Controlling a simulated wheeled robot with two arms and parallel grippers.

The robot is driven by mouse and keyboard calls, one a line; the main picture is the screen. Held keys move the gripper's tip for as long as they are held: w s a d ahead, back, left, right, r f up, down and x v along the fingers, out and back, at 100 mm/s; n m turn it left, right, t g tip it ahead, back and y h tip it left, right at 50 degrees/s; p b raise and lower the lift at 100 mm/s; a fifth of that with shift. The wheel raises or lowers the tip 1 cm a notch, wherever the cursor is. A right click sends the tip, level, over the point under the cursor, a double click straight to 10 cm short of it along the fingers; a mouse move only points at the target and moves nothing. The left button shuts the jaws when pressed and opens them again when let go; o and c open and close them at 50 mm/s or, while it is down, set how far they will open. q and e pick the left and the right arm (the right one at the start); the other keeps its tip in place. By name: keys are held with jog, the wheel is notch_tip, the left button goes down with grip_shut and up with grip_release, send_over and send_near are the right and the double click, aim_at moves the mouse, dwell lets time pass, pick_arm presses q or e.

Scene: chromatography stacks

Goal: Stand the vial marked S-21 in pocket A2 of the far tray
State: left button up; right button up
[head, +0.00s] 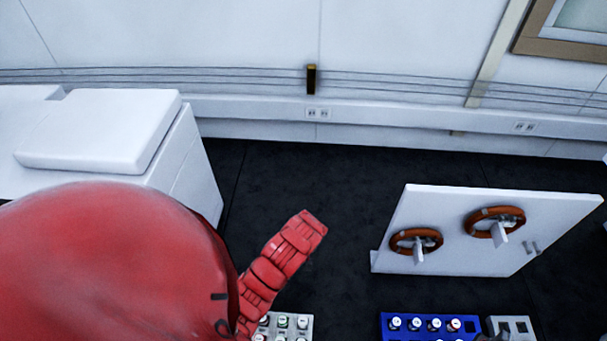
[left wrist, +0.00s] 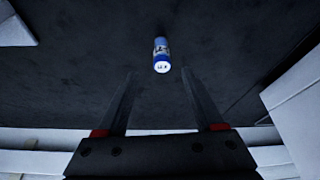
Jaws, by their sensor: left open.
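In the left wrist view my left gripper (left wrist: 158,73) is open, with nothing between its fingers. A blue vial with a white end (left wrist: 161,55) shows just beyond the fingertips, between their lines, over a dark surface. Its mark is too small to read, and I cannot tell whether it touches anything. In the head view a grey tray (head: 307,330) and a blue tray (head: 385,329) hold capped vials, cut off by the bottom edge. No S-21 mark or pocket label can be read. I cannot tell which tray is the far one. My right gripper is not in view.
Large red shapes cover the lower left of the head view and partly hide the grey tray. A white panel with two orange-brown rings (head: 440,205) stands behind the blue tray. Another grey tray (head: 525,325) sits beside the blue one. A white cabinet (head: 100,130) stands left.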

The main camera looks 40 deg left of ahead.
pick_arm(q)
jog(key=b+x, duration=0.2)
jog(key=x, duration=0.3)
jog(key=shift+s+a+f, duration=0.1)
jog(key=shift+a, duration=0.05)
jog(key=shift+f, duration=0.1)
jog(key=shift+c, duration=1.3)
grip_shut()
